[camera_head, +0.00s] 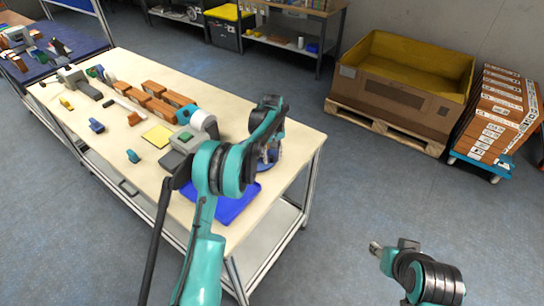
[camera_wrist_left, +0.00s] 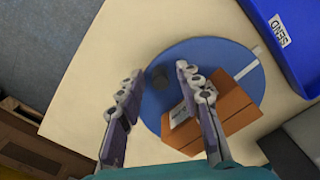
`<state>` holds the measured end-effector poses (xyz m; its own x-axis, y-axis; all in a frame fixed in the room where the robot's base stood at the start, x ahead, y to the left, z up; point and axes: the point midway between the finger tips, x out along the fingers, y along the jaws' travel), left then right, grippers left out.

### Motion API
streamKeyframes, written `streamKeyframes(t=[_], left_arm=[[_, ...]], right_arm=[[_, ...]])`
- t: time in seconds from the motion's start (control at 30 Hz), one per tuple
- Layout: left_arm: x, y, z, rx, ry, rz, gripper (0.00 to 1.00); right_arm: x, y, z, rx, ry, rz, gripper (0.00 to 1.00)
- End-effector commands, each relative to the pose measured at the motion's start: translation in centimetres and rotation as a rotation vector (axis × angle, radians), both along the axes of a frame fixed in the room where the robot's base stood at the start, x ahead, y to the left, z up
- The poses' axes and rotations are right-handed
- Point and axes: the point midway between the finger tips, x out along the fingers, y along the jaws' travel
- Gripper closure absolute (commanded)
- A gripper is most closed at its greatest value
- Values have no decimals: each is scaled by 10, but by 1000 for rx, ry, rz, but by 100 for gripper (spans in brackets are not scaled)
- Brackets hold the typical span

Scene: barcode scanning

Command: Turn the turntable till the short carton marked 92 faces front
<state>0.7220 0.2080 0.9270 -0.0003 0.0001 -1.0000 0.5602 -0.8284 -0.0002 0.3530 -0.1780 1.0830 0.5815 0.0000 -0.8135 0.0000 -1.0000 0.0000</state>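In the left wrist view the blue round turntable (camera_wrist_left: 200,52) lies on the table. Orange-brown cartons (camera_wrist_left: 238,108) sit on its lower right part, one with a white label partly hidden by a finger. I cannot read a 92 or tell the carton heights. A small dark grey block (camera_wrist_left: 158,76) stands on the turntable. My left gripper (camera_wrist_left: 160,72) is open above the turntable, its fingertips appearing either side of the block. In the head view my left arm mostly hides the turntable (camera_head: 273,156). My right gripper (camera_head: 376,248) is low at right, away from the table; its fingers are unclear.
A blue tray labelled SEND (camera_wrist_left: 298,40) lies beside the turntable. A white strip (camera_wrist_left: 247,69) is at the turntable's edge. Brown boxes (camera_head: 160,108), a grey device (camera_head: 183,146) and small tools occupy the table's left part. A large carton crate (camera_head: 395,95) stands on the floor beyond.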

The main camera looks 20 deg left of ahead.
Motion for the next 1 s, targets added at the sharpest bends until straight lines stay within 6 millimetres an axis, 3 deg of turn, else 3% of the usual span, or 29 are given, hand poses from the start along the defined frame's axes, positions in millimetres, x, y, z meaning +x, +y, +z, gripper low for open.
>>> streamKeyframes(t=[0.03, 0.1, 0.57, 1.0], left_arm=[[0, 0, 0, 0, 0, 0, 81], [0, 0, 0, 0, 0, 0, 100], [-2, 1, 0, 0, 0, -25, 100], [-15, 7, 0, -1, 1, -196, 100]], right_arm=[[0, 0, 0, 0, 0, 0, 60], [0, 0, 0, 0, 0, 0, 60], [0, 0, 0, 0, 0, 0, 60], [0, 0, -3, 0, 0, 0, 60]])
